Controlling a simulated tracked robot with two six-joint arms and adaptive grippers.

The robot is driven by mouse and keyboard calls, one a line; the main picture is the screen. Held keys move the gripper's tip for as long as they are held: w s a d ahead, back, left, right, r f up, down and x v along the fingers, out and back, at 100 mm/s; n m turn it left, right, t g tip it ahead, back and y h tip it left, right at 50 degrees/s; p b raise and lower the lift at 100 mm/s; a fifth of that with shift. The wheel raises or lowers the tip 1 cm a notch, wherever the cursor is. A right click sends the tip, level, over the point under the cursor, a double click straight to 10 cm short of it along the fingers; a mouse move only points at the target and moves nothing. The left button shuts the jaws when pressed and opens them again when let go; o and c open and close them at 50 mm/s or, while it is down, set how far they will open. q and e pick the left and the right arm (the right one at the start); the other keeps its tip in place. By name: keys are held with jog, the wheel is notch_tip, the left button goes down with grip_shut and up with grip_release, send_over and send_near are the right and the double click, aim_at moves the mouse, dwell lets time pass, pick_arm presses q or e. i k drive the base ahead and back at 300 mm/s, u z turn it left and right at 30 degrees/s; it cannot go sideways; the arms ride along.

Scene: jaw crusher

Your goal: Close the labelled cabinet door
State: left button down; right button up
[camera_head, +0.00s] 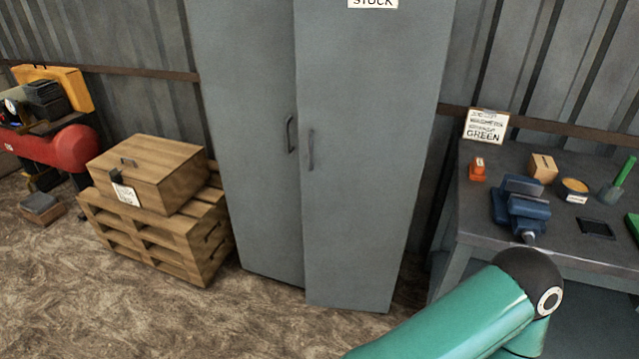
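A tall grey cabinet stands against the back wall in the middle of the head view. Its right door (365,200) carries a white label (373,3) reading "STOCK", cut by the top edge. This door's lower inner corner stands forward of the left door (255,190), and their bottom edges do not line up, so it looks slightly ajar. Each door has a dark vertical handle near the middle seam, the left one (290,134) and the right one (310,150). A teal link of my arm with a black joint shows at lower right. Neither gripper is in view.
A wooden box (150,172) sits on stacked pallets (190,245) left of the cabinet. At right, a workbench (475,215) holds a blue vise (520,205), small items and a sign (486,126). A red tank (60,148) stands far left. Floor before the cabinet is clear.

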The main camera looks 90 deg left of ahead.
aim_at(369, 73)
jog(key=u, duration=0.05)
jog(key=k, duration=0.6)
jog(key=z, duration=1.4)
jog(key=i, duration=0.1)
jog(key=u, duration=3.1)
jog(key=i, duration=0.55)
jog(key=u, duration=0.1)
jog(key=i, duration=0.5)
jog(key=z, duration=0.2)
jog(key=k, duration=0.95)
jog(key=u, duration=0.15)
jog(key=i, duration=0.9)
jog(key=z, duration=0.05)
